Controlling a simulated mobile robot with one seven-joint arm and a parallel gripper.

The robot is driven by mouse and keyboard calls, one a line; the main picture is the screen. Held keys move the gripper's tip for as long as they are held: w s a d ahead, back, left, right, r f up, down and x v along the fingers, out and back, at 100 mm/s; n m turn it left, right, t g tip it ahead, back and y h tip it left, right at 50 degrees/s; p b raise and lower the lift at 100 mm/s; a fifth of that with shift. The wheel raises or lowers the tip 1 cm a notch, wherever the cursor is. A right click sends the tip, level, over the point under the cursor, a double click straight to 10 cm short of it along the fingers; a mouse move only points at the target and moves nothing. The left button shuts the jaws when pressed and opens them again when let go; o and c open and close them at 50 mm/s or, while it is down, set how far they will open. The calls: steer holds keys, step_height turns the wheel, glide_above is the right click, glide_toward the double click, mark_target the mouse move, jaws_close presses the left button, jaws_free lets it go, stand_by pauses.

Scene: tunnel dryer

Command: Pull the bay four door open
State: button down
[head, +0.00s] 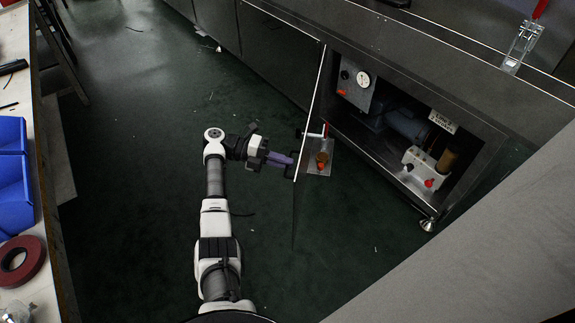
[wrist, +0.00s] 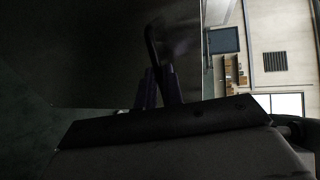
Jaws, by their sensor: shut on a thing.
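The bay four door (head: 311,105) stands swung out from the dark machine cabinet, seen nearly edge-on in the head view. It also fills much of the wrist view as a dark panel (wrist: 90,50). My gripper (head: 288,165) is at the door's outer face, near its free edge. In the wrist view its two fingers (wrist: 160,86) are shut on the dark bar handle (wrist: 150,42). The handle is mostly hidden in the head view. A holder with a red-and-brown item (head: 321,160) shows beside the door's inner side.
The open bay shows a gauge (head: 363,79), a motor (head: 408,124) and a control box (head: 425,167) with a red button. A bench with blue bins (head: 12,165) and a red tape roll (head: 22,262) stands left. The green floor (head: 130,150) between is mostly clear.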

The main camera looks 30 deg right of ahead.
steer(key=shift+w+a, duration=0.1)
stand_by(0.3)
steer(key=c, duration=1.6)
jaws_free()
steer(key=shift+o, duration=0.2)
steer(key=b+v, duration=0.6)
steer(key=v, duration=0.8)
